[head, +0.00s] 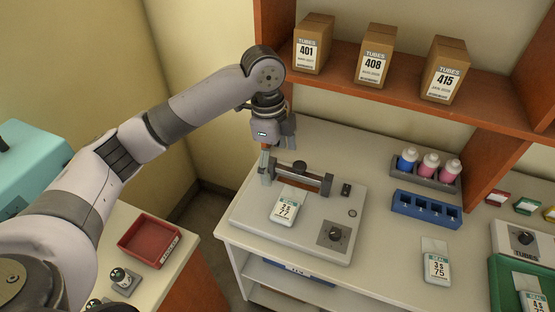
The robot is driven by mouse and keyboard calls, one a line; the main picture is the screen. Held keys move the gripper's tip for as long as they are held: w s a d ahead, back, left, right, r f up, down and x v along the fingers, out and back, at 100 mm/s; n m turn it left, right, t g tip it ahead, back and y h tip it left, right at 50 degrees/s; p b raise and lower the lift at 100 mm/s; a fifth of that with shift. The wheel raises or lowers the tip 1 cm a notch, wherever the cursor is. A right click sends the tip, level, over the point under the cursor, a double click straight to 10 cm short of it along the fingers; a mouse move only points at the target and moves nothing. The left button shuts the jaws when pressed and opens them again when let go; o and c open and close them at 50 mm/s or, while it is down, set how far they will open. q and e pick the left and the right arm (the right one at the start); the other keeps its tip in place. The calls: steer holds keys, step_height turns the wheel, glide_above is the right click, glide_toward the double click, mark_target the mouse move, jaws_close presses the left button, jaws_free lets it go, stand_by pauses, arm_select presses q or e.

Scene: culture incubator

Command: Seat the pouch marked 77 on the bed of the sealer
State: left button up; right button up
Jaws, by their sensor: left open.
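The pouch marked 77 (286,208) lies flat on top of the grey sealer (268,228), in front of its raised bar. Its upper end reaches close to the bar; I cannot tell whether it goes under it. My left gripper (277,160) is open and points down at the back left of the sealer, behind the pouch and near the bar's left end. Nothing shows between its fingers, and it is apart from the pouch. My right gripper is not in view.
A pouch marked 75 (436,268) lies on the bench to the right. A blue rack (426,211) and a grey rack with bottles (424,178) stand behind it. Cartons sit on the shelf (400,77) above. A green tray (498,284) is at far right, a red tray (150,241) at left.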

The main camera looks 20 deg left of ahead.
mark_target(286, 208)
arm_select(q)
steer(key=shift+f, duration=0.1)
steer(key=f+p, duration=0.1)
steer(key=f, duration=0.4)
steer(key=d+f+p, duration=0.1)
steer(key=f, duration=0.5)
steer(key=d+f+p, duration=0.1)
steer(key=f, duration=0.5)
steer(key=shift+s+d, duration=0.1)
steer(key=shift+c, duration=0.4)
steer(key=c, duration=1.2)
steer(key=shift+o, duration=0.2)
steer(key=shift+p, duration=0.3)
